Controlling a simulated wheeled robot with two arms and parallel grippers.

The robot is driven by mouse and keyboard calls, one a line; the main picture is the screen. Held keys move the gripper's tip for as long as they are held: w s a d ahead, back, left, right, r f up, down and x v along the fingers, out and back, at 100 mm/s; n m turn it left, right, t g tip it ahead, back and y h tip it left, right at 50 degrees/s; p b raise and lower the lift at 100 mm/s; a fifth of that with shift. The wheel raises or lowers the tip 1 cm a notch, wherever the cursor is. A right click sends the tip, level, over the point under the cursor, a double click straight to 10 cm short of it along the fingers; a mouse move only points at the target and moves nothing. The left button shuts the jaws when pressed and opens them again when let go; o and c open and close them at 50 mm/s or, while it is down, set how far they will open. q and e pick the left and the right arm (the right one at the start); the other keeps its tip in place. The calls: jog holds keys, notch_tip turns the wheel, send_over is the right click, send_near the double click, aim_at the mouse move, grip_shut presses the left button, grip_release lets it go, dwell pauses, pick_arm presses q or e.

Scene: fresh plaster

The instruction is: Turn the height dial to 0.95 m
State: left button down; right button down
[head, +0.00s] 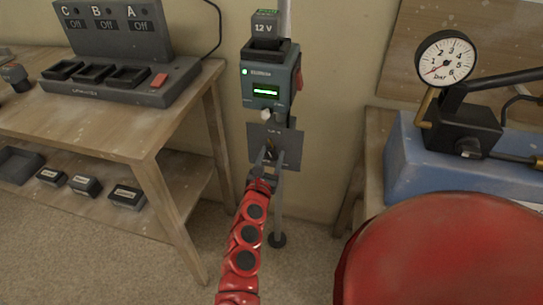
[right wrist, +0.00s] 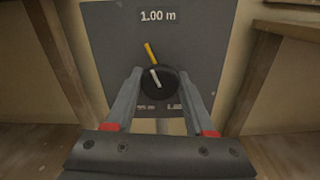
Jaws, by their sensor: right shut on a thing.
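The height dial (right wrist: 159,86) is a round black knob on a dark grey plate (right wrist: 200,35), low on the stand in the head view (head: 293,138). Its white pointer (right wrist: 155,77) points up and slightly left, roughly in line with a yellow mark (right wrist: 150,53) below the label "1.00 m". Two lower labels are partly hidden by the fingers; the left one ends in "5 m". My right gripper (right wrist: 160,80) is shut on the dial, one finger on each side; it also shows in the head view (head: 270,158). My left gripper is not in view.
Above the plate is a device with a green display (head: 265,92) and a 12 V battery (head: 265,24). A wooden bench (head: 150,125) with a charger (head: 120,90) stands left. A pump with a gauge (head: 445,58) sits on a blue block (head: 405,165) at right.

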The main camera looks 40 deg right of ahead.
jog(key=n, duration=0.3)
jog(key=n+p, duration=0.1)
jog(key=n, duration=0.2)
jog(key=shift+n, duration=0.3)
jog(key=n+p, duration=0.1)
jog(key=n, duration=0.1)
jog(key=shift+n, duration=0.3)
jog(key=n+p, duration=0.1)
jog(key=n, duration=0.2)
jog(key=shift+n+p, duration=0.4)
jog(key=n+p, duration=0.2)
jog(key=n, duration=0.2)
jog(key=shift+r+p, duration=0.1)
jog(key=shift+p, duration=0.25)
jog(key=n+p, duration=0.2)
jog(key=n, duration=0.2)
jog(key=shift+p, duration=0.3)
jog(key=n+p, duration=0.2)
jog(key=n, duration=0.1)
jog(key=shift+n+p, duration=0.3)
jog(key=shift+n, duration=0.1)
jog(key=shift+a+f+n+p, duration=0.1)
jog(key=shift+f+n+p, duration=0.1)
jog(key=shift+n+p, duration=0.25)
jog(key=shift+f+n, duration=0.1)
jog(key=shift+n, duration=0.15)
